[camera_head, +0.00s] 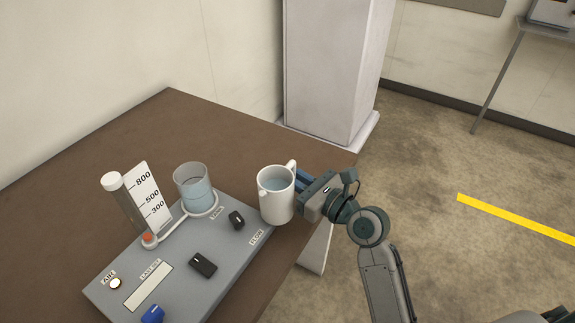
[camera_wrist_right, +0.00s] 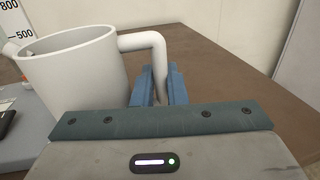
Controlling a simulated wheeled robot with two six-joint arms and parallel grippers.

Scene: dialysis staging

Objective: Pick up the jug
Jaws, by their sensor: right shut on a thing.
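The white jug (camera_head: 276,205) holds pale blue liquid and is upright at the right edge of the brown table, beside the grey panel. In the right wrist view the jug (camera_wrist_right: 75,80) fills the left side, with its handle (camera_wrist_right: 150,42) reaching toward the blue fingers. My right gripper (camera_head: 308,184) is at the jug's right side. In the wrist view its fingers (camera_wrist_right: 158,85) are shut on the handle's lower part. Whether the jug's base touches the table is hard to tell. My left gripper is not in view.
The grey panel (camera_head: 225,262) carries a clear cup (camera_head: 193,188) of liquid in a ring, a marked tube with a scale (camera_head: 148,197), and black and blue knobs. A pale pillar (camera_head: 330,70) stands behind the table (camera_head: 240,135). The table's back area is bare.

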